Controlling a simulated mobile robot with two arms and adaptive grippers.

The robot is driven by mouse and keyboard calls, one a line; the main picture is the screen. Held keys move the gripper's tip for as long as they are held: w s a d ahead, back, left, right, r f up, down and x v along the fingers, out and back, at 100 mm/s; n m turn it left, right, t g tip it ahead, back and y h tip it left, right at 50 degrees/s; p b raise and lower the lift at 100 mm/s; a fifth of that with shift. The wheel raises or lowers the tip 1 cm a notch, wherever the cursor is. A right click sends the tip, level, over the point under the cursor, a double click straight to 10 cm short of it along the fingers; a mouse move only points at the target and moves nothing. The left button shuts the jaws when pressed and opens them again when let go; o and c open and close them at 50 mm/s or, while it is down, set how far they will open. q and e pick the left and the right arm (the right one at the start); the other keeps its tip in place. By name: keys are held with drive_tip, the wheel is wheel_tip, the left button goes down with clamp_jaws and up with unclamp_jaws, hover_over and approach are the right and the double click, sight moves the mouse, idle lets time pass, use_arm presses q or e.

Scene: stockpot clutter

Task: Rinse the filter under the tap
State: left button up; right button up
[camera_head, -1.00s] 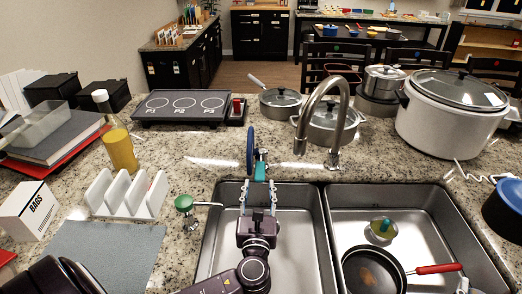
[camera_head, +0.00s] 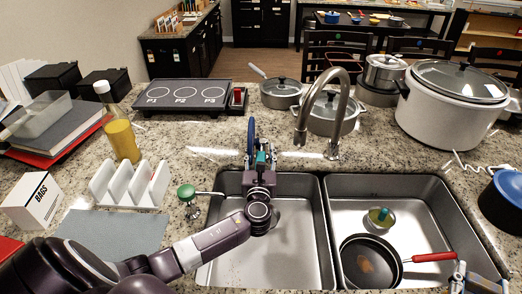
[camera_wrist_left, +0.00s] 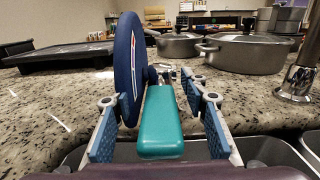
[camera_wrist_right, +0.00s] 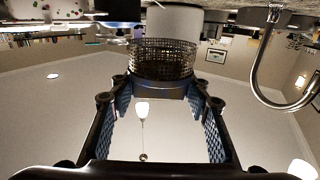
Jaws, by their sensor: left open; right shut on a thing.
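The curved metal tap (camera_head: 343,100) stands behind the two-basin sink. It shows at the right of the left wrist view (camera_wrist_left: 298,75) and the right wrist view (camera_wrist_right: 262,65). My left gripper (camera_head: 260,166) is at the sink's back edge, left of the tap. Its open fingers (camera_wrist_left: 160,112) stand either side of a teal block (camera_wrist_left: 160,125), with a blue disc (camera_wrist_left: 129,70) upright beside it. My right gripper (camera_head: 474,282) is at the lower right. In the right wrist view its fingers (camera_wrist_right: 160,88) hold a dark mesh basket (camera_wrist_right: 163,60), apparently the filter; its contents are unclear.
The left basin (camera_head: 300,250) looks empty. A red-handled pan (camera_head: 368,262) and a small round item (camera_head: 381,217) are in the right basin. A green knob on a metal stem (camera_head: 186,193) stands left of the sink. Pots and a large white cooker (camera_head: 452,100) stand behind.

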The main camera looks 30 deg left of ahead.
use_arm(q)
drive_tip(key=shift+w, duration=0.1)
clamp_jaws()
idle(0.3)
drive_tip(key=r+g+h+p, duration=0.1)
drive_tip(key=p, duration=0.6)
drive_tip(key=shift+r, duration=0.2)
use_arm(e)
wheel_tip(320, 180, up, 7)
use_arm(q)
drive_tip(key=shift+w+a+f+g+p, duration=0.15)
drive_tip(key=shift+g+p, duration=0.15)
drive_tip(key=shift+p, duration=0.3)
use_arm(e)
drive_tip(key=shift+r, duration=0.55)
use_arm(q)
unclamp_jaws()
